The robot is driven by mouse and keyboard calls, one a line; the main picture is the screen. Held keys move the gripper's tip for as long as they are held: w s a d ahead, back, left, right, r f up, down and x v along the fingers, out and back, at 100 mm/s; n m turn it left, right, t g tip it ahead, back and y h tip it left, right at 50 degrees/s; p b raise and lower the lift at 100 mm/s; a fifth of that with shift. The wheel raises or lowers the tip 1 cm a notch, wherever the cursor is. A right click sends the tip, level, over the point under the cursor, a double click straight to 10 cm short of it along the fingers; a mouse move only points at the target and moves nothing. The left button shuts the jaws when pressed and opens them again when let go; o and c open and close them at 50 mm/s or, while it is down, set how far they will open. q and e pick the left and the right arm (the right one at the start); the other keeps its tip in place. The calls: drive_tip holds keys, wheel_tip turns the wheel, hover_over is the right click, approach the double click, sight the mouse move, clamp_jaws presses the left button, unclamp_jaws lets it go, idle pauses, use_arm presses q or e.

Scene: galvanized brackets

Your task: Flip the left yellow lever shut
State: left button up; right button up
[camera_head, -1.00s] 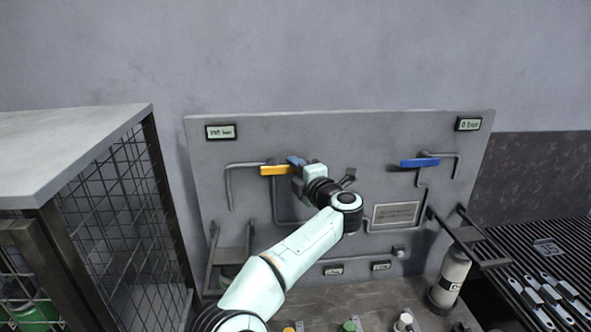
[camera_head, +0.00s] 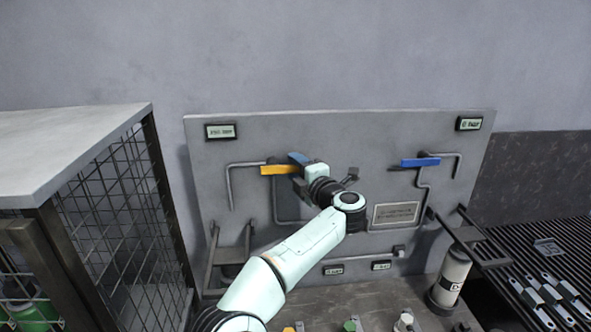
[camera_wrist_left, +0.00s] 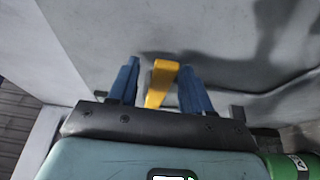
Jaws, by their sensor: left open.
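The left yellow lever (camera_head: 279,170) lies roughly level across its pipe on the left half of the grey panel (camera_head: 330,130). My left gripper (camera_head: 297,161) is at the lever's right end and partly hides it and the pipework behind. In the left wrist view the yellow lever (camera_wrist_left: 161,84) stands between the two blue fingers of my gripper (camera_wrist_left: 160,64). The fingers are open, with a gap showing on the left side of the lever; contact on the right is unclear. My right gripper is not in view.
A blue lever (camera_head: 420,162) sits on the panel's right half. Display boxes (camera_head: 220,131) are at the top corners. A wire cage (camera_head: 115,210) stands at left. A grey cylinder (camera_head: 450,279) stands at lower right, beside a slatted rack (camera_head: 520,250) holding brackets.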

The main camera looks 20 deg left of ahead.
use_arm(q)
drive_tip(key=b+v, duration=0.3)
drive_tip(key=v, duration=0.9)
drive_tip(key=shift+s+d, duration=0.25)
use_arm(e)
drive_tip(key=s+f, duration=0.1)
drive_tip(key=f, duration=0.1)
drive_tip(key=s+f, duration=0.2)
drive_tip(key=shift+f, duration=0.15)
